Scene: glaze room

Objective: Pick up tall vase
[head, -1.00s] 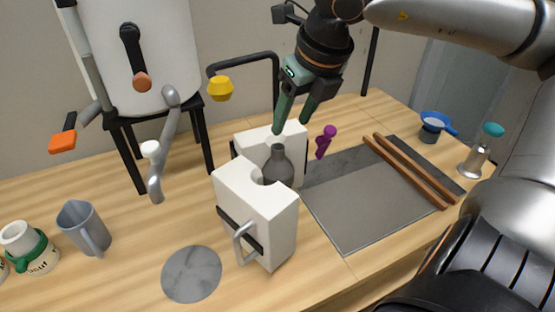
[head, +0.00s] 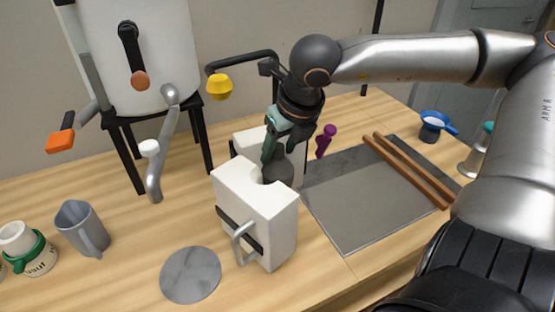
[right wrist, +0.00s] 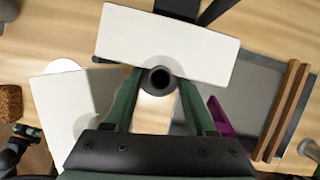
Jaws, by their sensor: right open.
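The tall vase is a dark grey bottle shape (head: 279,172) standing between two white mould halves. The front mould half (head: 262,215) has a grey handle and a dark band; the rear half (head: 250,142) is partly hidden by my gripper. My right gripper (head: 279,155) points down at the vase's neck, its green fingers apart. In the right wrist view the vase's dark round mouth (right wrist: 158,80) lies between the open fingertips, slightly beyond them; contact cannot be told.
A grey board (head: 365,205) with two wooden sticks (head: 408,172) lies to the right. A purple object (head: 325,141) stands behind it. A grey jug (head: 82,228) and round slab (head: 190,275) are left. A yellow-tipped pipe (head: 220,86) arches behind the moulds.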

